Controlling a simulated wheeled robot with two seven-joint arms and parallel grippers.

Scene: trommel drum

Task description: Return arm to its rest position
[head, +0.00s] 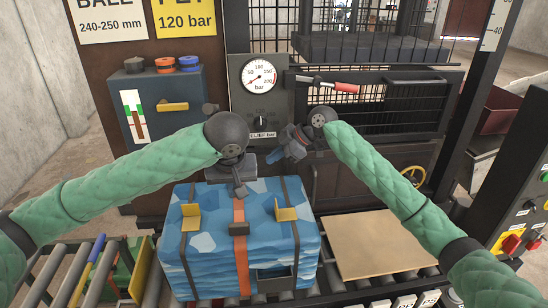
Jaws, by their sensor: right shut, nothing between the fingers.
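My right arm, in a green quilted sleeve, comes in from the right. Its right gripper (279,157) is shut and empty, in front of the grey gauge panel (243,100), just below the relief knob's label. My left arm, in the same green sleeve, reaches in from the left to a dark round wrist. The left gripper (239,186) points down just above the back of the blue patterned bale (208,248); its fingers are too dark and small to tell whether they are open. I cannot tell whether it touches the bale.
The bale, with dark straps, an orange band and yellow clips, sits on a roller conveyor (150,290). A tan board (370,245) lies to its right. A red-ended lever (345,88) sticks out beside the pressure gauge (258,76). A control panel (525,220) stands at the right.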

